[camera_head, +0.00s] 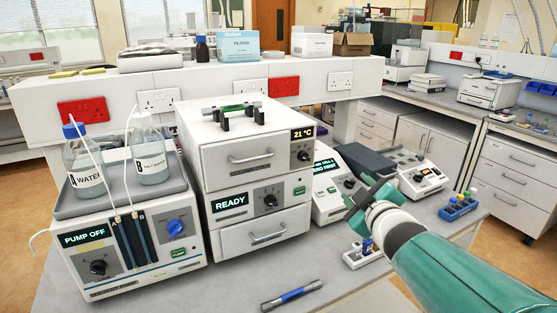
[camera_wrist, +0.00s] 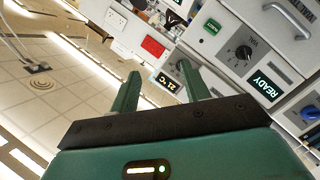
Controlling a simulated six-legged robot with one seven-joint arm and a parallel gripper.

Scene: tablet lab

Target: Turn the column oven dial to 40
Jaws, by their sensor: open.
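The column oven (camera_head: 228,158) is the top white unit of the stack in the head view. Its dial (camera_head: 303,156) is a small black knob at the right of its front, below a display (camera_head: 303,134) reading 21 °C. My gripper (camera_head: 358,198) is open and empty, to the right of and lower than the dial in the head view, apart from it. In the wrist view my two green fingers (camera_wrist: 158,72) stand apart, with the 21 °C display (camera_wrist: 170,86) seen between them. The right finger seems to cover part of the dial there.
Below the oven is a unit reading READY (camera_head: 231,201) with its own black dial (camera_head: 270,201). A pump unit (camera_head: 117,237) with two bottles stands left. A small instrument (camera_head: 328,190) stands just right of the stack. A blue pen-like tool (camera_head: 291,295) lies on the bench front.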

